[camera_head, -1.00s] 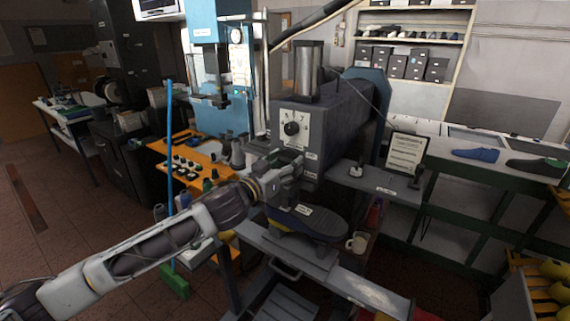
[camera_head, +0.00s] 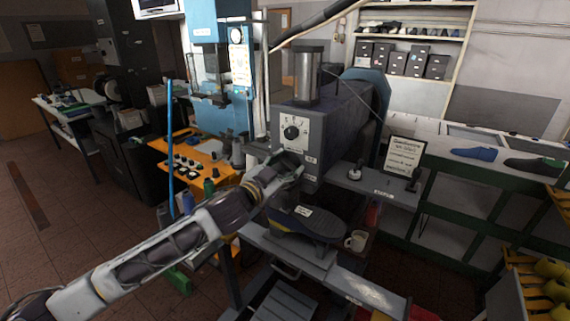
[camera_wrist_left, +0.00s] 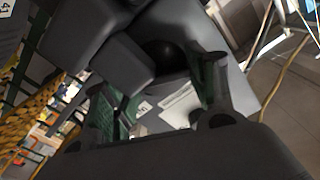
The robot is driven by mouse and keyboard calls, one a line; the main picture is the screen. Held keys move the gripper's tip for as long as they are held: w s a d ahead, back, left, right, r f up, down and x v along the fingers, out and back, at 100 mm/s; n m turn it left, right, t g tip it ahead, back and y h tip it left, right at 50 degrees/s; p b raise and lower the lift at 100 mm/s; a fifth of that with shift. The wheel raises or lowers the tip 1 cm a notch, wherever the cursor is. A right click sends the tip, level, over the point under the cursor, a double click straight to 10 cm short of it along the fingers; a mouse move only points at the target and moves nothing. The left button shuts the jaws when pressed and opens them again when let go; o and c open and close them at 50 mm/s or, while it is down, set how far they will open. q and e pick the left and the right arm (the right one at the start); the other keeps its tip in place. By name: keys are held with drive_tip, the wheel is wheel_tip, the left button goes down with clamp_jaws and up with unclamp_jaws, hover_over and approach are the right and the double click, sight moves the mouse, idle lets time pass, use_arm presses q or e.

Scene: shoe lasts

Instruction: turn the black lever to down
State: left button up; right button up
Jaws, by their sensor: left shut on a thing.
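The grey machine (camera_head: 335,115) stands at the centre of the head view, with a round dial on its front panel. My left gripper (camera_head: 291,163) is at the lower front of this machine, below the dial. In the left wrist view, its two fingers with green pads (camera_wrist_left: 165,95) stand apart around a dark part. That part seems to be the black lever (camera_wrist_left: 165,50), whose dark rounded end shows between grey blocks. The gripper is shut on it. In the head view the gripper hides the lever, so I cannot tell its exact angle. My right gripper is not in view.
A dark shoe-shaped form (camera_head: 308,222) sits on the machine's lower support, just below my gripper. A labelled grey shelf (camera_head: 375,185) juts out at the right. An orange bench (camera_head: 190,150) with controls is at the left.

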use_arm(q)
drive_tip(key=shift+m, duration=0.6)
drive_tip(key=shift+m+p, duration=0.3)
drive_tip(key=shift+p, duration=0.05)
drive_tip(key=o, duration=1)
drive_tip(key=shift+v, duration=6)
drive_tip(key=shift+f, duration=0.1)
